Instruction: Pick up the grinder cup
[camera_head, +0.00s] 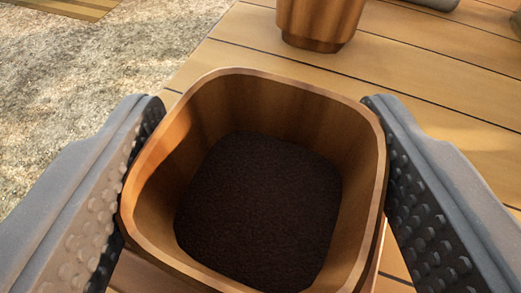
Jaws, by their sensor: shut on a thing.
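The grinder cup (347,118) is a copper-brown, rounded-square cup in the lower middle of the view. Dark brown grounds (258,205) cover its bottom. My gripper (258,130) has one grey finger with a studded pad on each side of the cup. The fingers are shut on the cup's left and right walls. The cup's base is hidden, so I cannot tell whether it touches the wooden boards under it.
A second copper-brown vessel (318,22) stands on the wooden plank surface (440,75) beyond the cup, cut off at the top. A grey object (437,3) shows at the top right edge. Gravelly ground (80,95) lies left of the planks' edge. Bare planks lie at right.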

